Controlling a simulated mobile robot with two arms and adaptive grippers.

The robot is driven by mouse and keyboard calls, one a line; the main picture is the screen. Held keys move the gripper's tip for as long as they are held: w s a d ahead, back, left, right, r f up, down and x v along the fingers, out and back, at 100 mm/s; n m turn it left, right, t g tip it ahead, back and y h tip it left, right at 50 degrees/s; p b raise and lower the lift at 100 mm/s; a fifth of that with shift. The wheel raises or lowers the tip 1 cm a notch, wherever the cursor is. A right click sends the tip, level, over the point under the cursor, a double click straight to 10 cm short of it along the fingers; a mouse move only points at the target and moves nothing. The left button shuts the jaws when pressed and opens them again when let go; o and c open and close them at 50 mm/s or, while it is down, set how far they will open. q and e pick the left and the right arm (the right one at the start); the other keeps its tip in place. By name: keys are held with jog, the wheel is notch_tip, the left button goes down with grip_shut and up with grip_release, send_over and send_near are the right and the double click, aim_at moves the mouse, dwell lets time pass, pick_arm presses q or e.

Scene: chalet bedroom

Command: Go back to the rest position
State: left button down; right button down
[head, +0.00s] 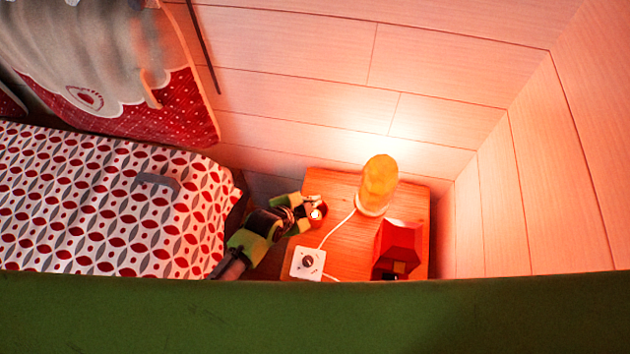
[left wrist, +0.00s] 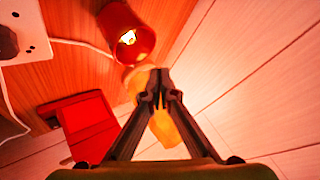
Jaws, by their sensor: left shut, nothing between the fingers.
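My left gripper (head: 300,213) reaches in over the left side of the wooden nightstand (head: 340,185) in the head view. In the left wrist view its two dark fingers (left wrist: 160,82) are together at the tips, with nothing between them. A small red cup-like thing with a bright bulb-like inside (left wrist: 128,38) is beyond the tips; it also shows beside the gripper in the head view (head: 322,212). My right gripper is in neither view.
A lit yellow lamp (head: 379,183) stands at the nightstand's back. A red lantern-like object (head: 398,245) and a white socket block (head: 307,263) with a cable are nearer. The patterned bed (head: 110,210) is left; plank walls (head: 300,60) rise behind and right.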

pick_arm(q)
jog(key=s+a+r+n+g+y, duration=0.2)
jog(key=s+a+r+n+y, duration=0.1)
jog(key=s+a+r+n, duration=0.6)
jog(key=s+a+r+n+g+y, duration=0.2)
jog(key=s+a+r+n, duration=0.35)
jog(key=s+a, duration=0.65)
jog(key=s+f+g, duration=0.1)
jog(key=s+f, duration=0.2)
jog(key=f, duration=2.3)
jog(key=s+a+f+g+b, duration=0.1)
jog(key=s+a+f, duration=0.1)
jog(key=s+f, duration=1.4)
jog(key=shift+s+f+m, duration=0.35)
jog(key=shift+s, duration=0.3)
